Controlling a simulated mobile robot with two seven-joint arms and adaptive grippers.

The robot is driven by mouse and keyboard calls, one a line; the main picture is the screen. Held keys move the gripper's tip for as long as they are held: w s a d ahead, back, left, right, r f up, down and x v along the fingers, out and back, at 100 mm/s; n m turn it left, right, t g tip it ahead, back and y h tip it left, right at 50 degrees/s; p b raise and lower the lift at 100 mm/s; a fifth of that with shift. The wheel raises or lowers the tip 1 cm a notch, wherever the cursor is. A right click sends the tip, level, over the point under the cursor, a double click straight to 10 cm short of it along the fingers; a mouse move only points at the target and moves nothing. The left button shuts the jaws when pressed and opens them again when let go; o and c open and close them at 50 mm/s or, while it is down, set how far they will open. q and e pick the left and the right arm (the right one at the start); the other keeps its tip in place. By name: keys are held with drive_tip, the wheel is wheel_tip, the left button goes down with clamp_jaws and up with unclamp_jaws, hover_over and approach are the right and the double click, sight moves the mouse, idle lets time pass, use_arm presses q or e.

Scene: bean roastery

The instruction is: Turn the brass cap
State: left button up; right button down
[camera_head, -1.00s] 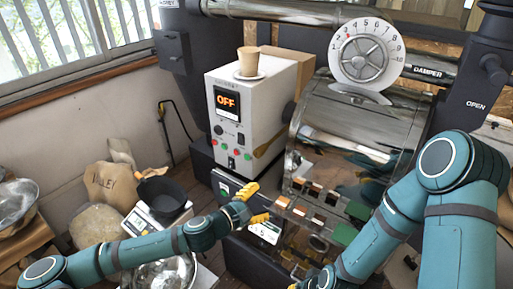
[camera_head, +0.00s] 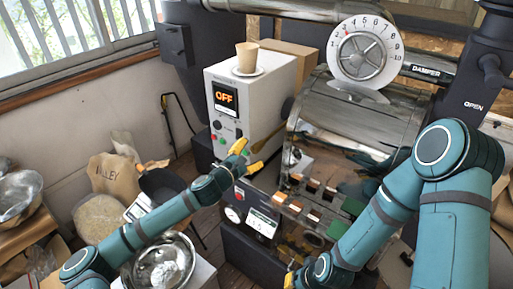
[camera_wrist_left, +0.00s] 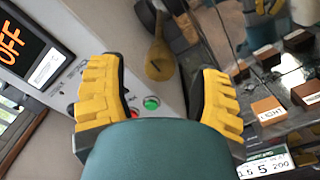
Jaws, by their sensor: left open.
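A brass-coloured, rounded piece with a narrow upper end (camera_wrist_left: 160,64) shows in the left wrist view, beside the white control box (camera_head: 250,85). It is the only brass-looking part I make out, and I cannot tell for certain that it is the cap. My left gripper (camera_head: 248,158) is open in front of the box's lower right edge. In the left wrist view its yellow fingers (camera_wrist_left: 160,88) stand either side of the brass piece's line, with nothing between them. My right gripper (camera_head: 290,280) shows only as a yellow bit at the bottom edge, its jaws mostly hidden.
A cup (camera_head: 247,57) stands on the box, whose display reads OFF. The glass-fronted roaster drum (camera_head: 355,120) and damper dial (camera_head: 363,55) are to the right. Small sample blocks (camera_head: 313,186) lie below the drum. A steel bowl (camera_head: 160,265) is under my left arm.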

sight(255, 152)
use_arm(q)
drive_tip(key=shift+x, duration=1.75)
use_arm(e)
drive_tip(key=shift+r, duration=0.15)
use_arm(q)
clamp_jaws()
drive_tip(key=shift+f+m+b, duration=0.1)
drive_tip(key=shift+m+b, duration=0.85)
drive_tip(key=shift+m, duration=0.05)
drive_tip(key=m+b, duration=1.2)
drive_tip(key=b, duration=0.1)
drive_tip(key=shift+f, duration=0.2)
drive_tip(key=shift+s+m+b, duration=0.1)
drive_tip(key=shift+m+b, duration=1.6)
drive_tip(key=shift+m, duration=0.3)
use_arm(e)
wheel_tip(255, 152, down, 19)
drive_tip(key=shift+s+a, duration=0.25)
drive_tip(key=shift+s, duration=0.2)
